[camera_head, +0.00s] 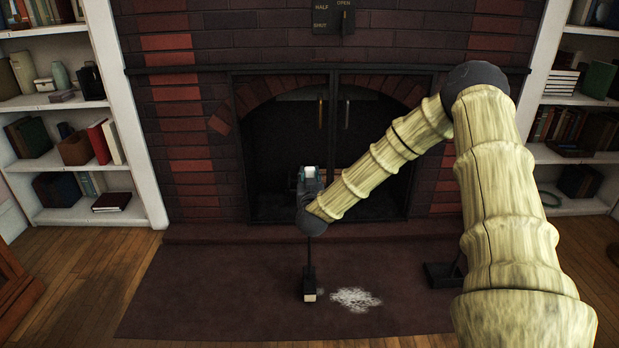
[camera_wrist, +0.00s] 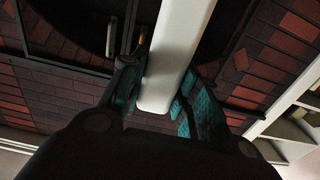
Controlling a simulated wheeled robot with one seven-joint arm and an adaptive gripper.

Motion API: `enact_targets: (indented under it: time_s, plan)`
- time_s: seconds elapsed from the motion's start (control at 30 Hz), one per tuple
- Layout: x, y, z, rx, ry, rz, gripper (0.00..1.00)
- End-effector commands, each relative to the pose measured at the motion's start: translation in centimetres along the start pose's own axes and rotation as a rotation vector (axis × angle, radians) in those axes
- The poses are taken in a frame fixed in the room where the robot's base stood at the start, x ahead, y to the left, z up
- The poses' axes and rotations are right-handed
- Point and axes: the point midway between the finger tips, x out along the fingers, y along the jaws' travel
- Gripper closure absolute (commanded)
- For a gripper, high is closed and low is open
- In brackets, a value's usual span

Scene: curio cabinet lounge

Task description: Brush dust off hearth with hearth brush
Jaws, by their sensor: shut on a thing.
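The hearth (camera_head: 200,285) is a dark brown slab in front of the brick fireplace. A white patch of dust (camera_head: 356,299) lies on it, right of centre. My gripper (camera_head: 309,178) is shut on the pale handle of the hearth brush, which shows between its teal pads in the wrist view (camera_wrist: 175,65). Below my wrist a thin dark rod runs down to the black brush head (camera_head: 309,280) with a pale lower end. The head is upright, just left of the dust, at or close above the hearth; contact is unclear. My wrist hides the brush's middle.
A dark stand base (camera_head: 441,274) sits on the hearth at the right, partly hidden by my arm. The fireplace doors (camera_head: 334,120) are behind my gripper. White bookshelves (camera_head: 135,140) flank the fireplace. The hearth's left side is clear.

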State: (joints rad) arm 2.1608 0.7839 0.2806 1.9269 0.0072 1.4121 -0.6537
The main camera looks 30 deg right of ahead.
Motion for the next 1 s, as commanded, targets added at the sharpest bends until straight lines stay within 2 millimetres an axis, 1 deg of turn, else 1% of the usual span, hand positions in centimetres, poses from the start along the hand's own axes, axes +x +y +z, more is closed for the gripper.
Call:
enact_targets:
  time_s: [0.37, 1.0]
  plan:
    - [0.0, -0.1, -0.1, 0.001, 0.003, 0.000, 1.00]
    - [0.1, -0.1, 0.9, 0.000, 0.003, 0.000, 1.00]
